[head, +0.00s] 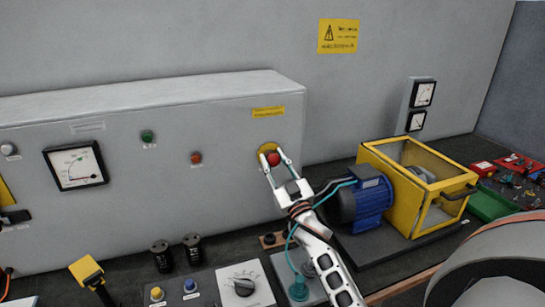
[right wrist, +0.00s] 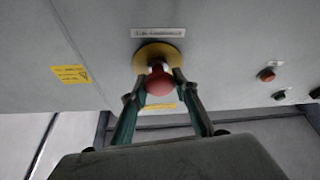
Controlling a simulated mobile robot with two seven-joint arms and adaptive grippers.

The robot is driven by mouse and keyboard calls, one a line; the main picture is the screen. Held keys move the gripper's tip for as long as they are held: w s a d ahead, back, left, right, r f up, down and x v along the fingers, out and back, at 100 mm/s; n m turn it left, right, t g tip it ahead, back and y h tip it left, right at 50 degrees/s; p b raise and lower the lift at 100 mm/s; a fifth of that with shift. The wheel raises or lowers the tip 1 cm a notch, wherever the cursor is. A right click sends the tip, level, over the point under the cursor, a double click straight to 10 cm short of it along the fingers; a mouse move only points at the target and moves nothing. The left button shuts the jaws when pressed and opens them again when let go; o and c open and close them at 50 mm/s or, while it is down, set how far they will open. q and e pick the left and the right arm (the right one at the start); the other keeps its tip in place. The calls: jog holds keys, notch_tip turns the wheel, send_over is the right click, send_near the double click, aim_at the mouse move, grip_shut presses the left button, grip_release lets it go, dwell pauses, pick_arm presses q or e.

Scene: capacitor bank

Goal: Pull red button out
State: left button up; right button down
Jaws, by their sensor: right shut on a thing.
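The red button (head: 273,159) sits on a yellow round plate on the front of the grey cabinet (head: 220,190), near its right end. My right gripper (head: 274,158) reaches up to it, one finger on each side of the red head. In the right wrist view the red button (right wrist: 159,82) is between the fingertips (right wrist: 160,84) of my right gripper, with the yellow plate (right wrist: 159,55) behind it. The gripper is shut on the button. My left gripper is not in view.
A blue motor (head: 365,203) and a yellow guard box (head: 418,190) stand right of my arm. A control box with a dial (head: 243,285) and black cylinders (head: 162,255) stand on the bench below. A green button (head: 147,136) and an orange one (head: 195,158) are on the cabinet.

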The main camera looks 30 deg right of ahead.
jog(key=shift+s+a, duration=0.1)
jog(key=shift+s, duration=0.15)
jog(key=shift+f, duration=0.15)
jog(key=c, duration=1.8)
grip_release()
jog(key=shift+c, duration=0.2)
jog(key=shift+o, duration=1.4)
jog(key=shift+s, duration=0.1)
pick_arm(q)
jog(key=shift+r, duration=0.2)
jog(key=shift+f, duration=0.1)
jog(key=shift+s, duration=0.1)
pick_arm(e)
jog(key=v, duration=1.1)
jog(key=shift+s, duration=0.4)
